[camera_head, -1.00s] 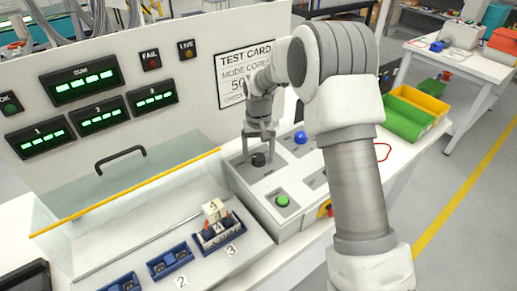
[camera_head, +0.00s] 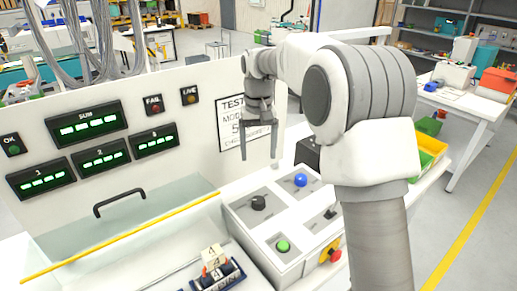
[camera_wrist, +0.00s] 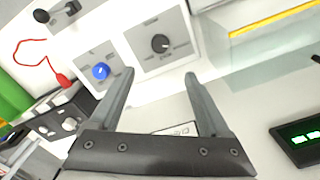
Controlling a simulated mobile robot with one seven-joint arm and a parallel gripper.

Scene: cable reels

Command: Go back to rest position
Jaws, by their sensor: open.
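My gripper (camera_head: 259,150) is raised in front of the white back panel (camera_head: 185,145) in the head view, partly covering the test card (camera_head: 230,120). Its two fingers are apart with nothing between them, as the wrist view also shows (camera_wrist: 160,95). The gripper is clear of the black knob, which shows beyond the fingertips in the wrist view (camera_wrist: 160,43).
A glass guard with a yellow edge (camera_head: 130,240) and black handle (camera_head: 119,202) is at the left. A blue holder with a white block (camera_head: 212,256) is at the front. A red emergency button (camera_head: 335,255) sits on the box's side. Yellow and green bins (camera_head: 432,148) lie behind my arm.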

